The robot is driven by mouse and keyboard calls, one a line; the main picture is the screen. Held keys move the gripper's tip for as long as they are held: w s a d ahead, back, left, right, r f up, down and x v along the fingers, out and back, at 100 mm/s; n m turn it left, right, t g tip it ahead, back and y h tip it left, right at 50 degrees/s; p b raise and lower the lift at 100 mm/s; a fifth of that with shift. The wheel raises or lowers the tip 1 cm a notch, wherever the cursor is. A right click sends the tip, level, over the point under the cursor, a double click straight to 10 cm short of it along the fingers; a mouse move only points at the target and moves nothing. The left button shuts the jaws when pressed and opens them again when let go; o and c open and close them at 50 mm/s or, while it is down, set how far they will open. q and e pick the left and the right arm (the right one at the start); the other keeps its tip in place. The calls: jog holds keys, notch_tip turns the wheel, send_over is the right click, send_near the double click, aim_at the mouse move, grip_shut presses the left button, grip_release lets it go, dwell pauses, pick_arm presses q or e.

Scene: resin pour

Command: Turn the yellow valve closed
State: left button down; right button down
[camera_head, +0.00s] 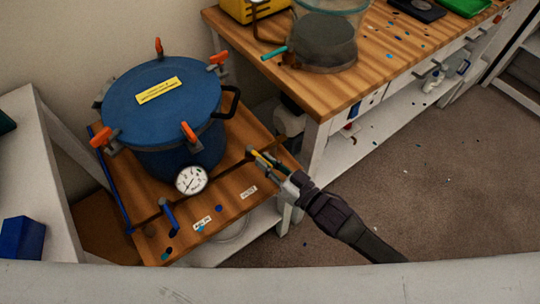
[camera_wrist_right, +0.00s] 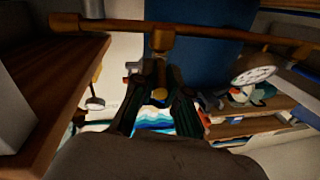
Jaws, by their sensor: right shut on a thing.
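The yellow valve (camera_head: 258,156) is a small yellow handle at the right side of the blue pressure pot (camera_head: 165,105), above the small wooden cart. My right gripper (camera_head: 270,163) reaches in from the lower right and is shut on the yellow valve. In the right wrist view a bit of the yellow valve (camera_wrist_right: 160,95) shows between the two dark fingers of my right gripper (camera_wrist_right: 160,100), below a brass pipe tee (camera_wrist_right: 162,42). The fingers hide most of the handle, so its exact angle is unclear. My left gripper is not in view.
A pressure gauge (camera_head: 191,180) and a blue valve handle (camera_head: 168,213) are at the pot's front. Orange clamps (camera_head: 189,132) ring the lid. The cart top (camera_head: 235,222) bears paper labels. A wooden workbench (camera_head: 350,85) stands at the right, with open floor before it.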

jog(key=shift+s+a+r+m+t+h+p, duration=0.15)
jog(key=shift+a+m+t+h+p, duration=0.1)
jog(key=shift+m+t+h, duration=0.35)
jog(key=shift+s+a+m+t+h+p, duration=0.2)
jog(key=shift+m+t+h, duration=0.3)
jog(key=shift+h, duration=0.2)
jog(key=c, duration=1.2)
grip_release()
jog(key=shift+d, duration=0.1)
jog(key=v, duration=1.2)
